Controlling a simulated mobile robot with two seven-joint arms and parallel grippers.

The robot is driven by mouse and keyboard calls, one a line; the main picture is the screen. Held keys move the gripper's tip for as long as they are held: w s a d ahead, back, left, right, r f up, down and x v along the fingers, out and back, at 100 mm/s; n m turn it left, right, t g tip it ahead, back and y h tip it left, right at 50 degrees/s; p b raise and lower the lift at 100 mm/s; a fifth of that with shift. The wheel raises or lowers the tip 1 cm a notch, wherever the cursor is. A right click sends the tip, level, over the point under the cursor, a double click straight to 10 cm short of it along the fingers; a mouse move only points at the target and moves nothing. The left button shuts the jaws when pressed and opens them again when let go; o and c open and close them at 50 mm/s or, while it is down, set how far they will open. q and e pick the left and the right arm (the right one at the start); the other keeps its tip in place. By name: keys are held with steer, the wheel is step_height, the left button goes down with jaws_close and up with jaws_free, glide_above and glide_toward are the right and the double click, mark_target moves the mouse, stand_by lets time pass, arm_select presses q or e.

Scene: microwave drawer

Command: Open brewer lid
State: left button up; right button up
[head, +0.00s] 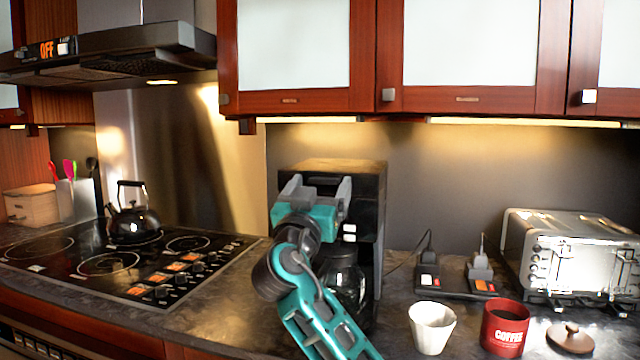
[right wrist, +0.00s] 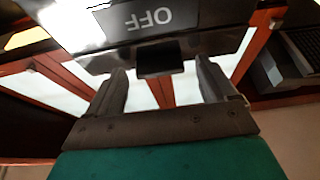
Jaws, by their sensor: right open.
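The brewer (head: 368,205) is a tall black coffee machine on the counter, with a dark glass carafe (head: 348,278) low in its front. Its top (head: 335,166) looks flat and closed. My right gripper (head: 318,190) is open in front of the brewer's upper part and hides much of its front. In the right wrist view, a black tab (right wrist: 160,58) below a glossy panel marked OFF (right wrist: 148,18) sits between the spread fingers, near their tips. I cannot tell whether the fingers touch it. My left gripper is not in view.
The stovetop (head: 130,268) with a kettle (head: 133,220) is left. Wall cabinets (head: 360,102) hang above.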

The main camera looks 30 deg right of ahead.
steer(key=shift+d, duration=0.1)
steer(key=shift+c, duration=0.4)
steer(key=c, duration=1.4)
steer(key=shift+c, duration=0.2)
steer(key=shift+r, duration=0.1)
